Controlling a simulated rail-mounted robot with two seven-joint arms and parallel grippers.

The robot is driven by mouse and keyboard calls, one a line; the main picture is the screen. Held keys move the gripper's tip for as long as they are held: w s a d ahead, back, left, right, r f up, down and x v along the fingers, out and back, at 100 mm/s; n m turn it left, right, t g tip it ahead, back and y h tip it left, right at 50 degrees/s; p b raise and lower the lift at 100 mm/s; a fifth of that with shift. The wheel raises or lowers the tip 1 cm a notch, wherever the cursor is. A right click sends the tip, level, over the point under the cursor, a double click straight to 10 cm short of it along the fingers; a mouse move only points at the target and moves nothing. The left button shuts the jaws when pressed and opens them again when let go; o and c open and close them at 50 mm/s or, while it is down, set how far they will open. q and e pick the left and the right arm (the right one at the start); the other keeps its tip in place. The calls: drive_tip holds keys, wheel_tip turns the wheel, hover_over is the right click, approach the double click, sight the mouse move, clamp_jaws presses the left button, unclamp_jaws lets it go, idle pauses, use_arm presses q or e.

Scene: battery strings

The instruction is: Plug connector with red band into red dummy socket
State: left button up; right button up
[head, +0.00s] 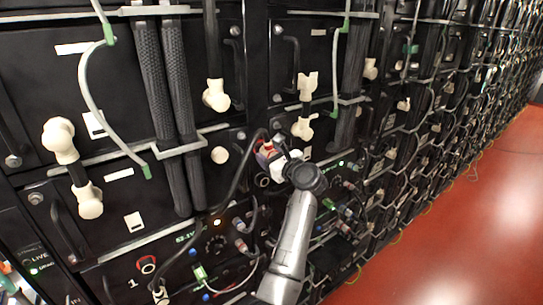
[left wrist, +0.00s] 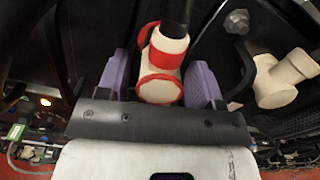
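The connector with red bands (left wrist: 160,86) is a beige elbow piece on a black cable, in the middle of the left wrist view. My left gripper (left wrist: 157,75) has its purple fingers on either side of it. A dark gap shows at the left finger; the right finger is very close, and contact there is unclear. In the head view my left gripper (head: 268,155) is against the rack, near a patch of red, and partly hides the connector. A red-ringed socket (head: 147,264) is on the panel at the lower left. My right gripper is out of view.
Black battery modules with beige elbow terminals (head: 216,95) cover the wall. Another beige terminal (left wrist: 285,78) is to the right of my gripper. Thick black cables (head: 165,90) and a loose grey-green wire (head: 95,95) hang in front. The red floor (head: 470,240) at right is clear.

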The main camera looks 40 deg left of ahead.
use_arm(q)
drive_tip(key=shift+o, duration=0.6)
drive_tip(key=shift+d, duration=0.1)
drive_tip(key=shift+s+d+f, duration=0.1)
drive_tip(key=shift+d, duration=0.15)
drive_tip(key=b+v, duration=0.3)
drive_tip(key=v, duration=1)
drive_tip(key=shift+s, duration=0.1)
